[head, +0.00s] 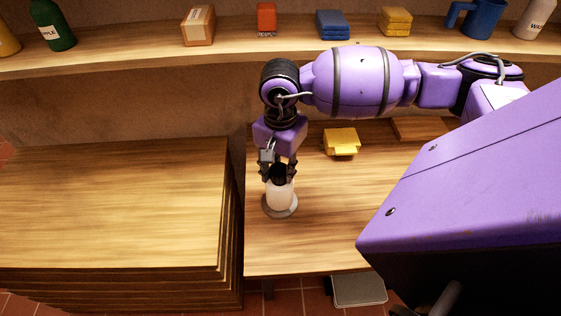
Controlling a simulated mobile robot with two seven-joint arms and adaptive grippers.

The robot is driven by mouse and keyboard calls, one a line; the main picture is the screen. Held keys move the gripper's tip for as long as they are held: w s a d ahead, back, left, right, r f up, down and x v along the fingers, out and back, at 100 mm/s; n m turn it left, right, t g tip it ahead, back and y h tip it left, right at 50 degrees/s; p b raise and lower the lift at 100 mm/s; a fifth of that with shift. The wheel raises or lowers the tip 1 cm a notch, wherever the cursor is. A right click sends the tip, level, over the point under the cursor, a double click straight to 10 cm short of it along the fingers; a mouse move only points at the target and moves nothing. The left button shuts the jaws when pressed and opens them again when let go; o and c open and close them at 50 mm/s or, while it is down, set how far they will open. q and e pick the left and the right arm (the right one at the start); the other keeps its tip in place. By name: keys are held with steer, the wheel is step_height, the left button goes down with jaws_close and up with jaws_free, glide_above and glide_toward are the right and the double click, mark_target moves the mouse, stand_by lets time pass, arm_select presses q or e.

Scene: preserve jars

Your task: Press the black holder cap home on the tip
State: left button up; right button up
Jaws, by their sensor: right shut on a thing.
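My right gripper (278,170) points down over the wooden table and is shut on the black cap (279,174). The cap is at the top of a whitish, cloudy upright piece (280,194), which looks like the tip. This piece stands on a round grey base (292,210) on the table. The cap looks in line with the piece and touching or very near it; the fingers hide part of the join, so I cannot tell how far on it sits. My left gripper is not in view.
A yellow block-like object (341,141) and a brown wooden board (418,129) lie farther back on the table (330,225). A stack of wooden boards (110,200) stands left. A shelf (120,55) behind holds bottles, boxes and a blue mug (482,18). The table's front is clear.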

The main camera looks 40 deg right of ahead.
mark_target(281, 169)
steer(key=shift+f, duration=0.25)
steer(key=o, duration=1.1)
steer(key=shift+c, duration=0.2)
steer(key=shift+r, duration=0.15)
step_height(281, 169, up, 12)
steer(key=shift+f, duration=0.25)
